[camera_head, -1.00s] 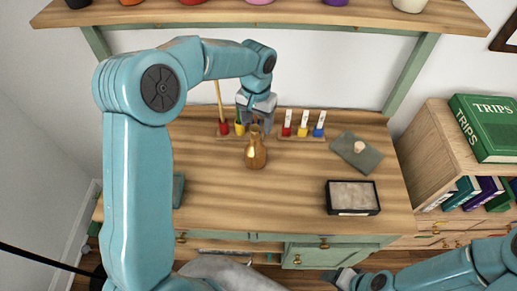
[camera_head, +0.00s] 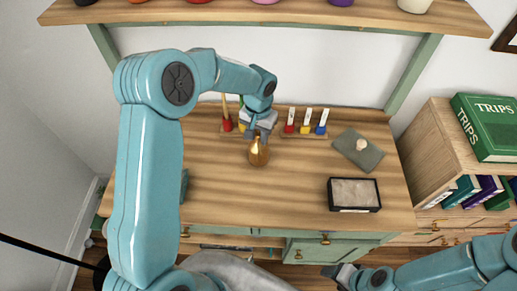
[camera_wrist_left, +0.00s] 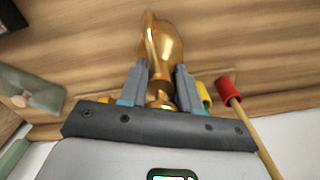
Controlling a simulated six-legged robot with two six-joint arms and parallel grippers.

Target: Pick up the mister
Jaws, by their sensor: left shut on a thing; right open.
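The mister (camera_head: 258,153) is a shiny brass bottle at the back middle of the wooden table, below my left gripper (camera_head: 257,135). In the left wrist view the mister (camera_wrist_left: 160,45) reaches away from between the two grey fingers of my left gripper (camera_wrist_left: 160,85), which are shut on its narrow top part. I cannot tell whether its base touches the table. In the head view the gripper hides the mister's top. My right gripper (camera_head: 341,274) is open and empty at the bottom, in front of the table.
Tools with red, yellow and blue ends stand in a rack (camera_head: 303,134) close behind the mister. A grey-green board (camera_head: 368,157) with a round knob and a black-framed tray (camera_head: 354,208) lie to the right. The table's front middle is clear.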

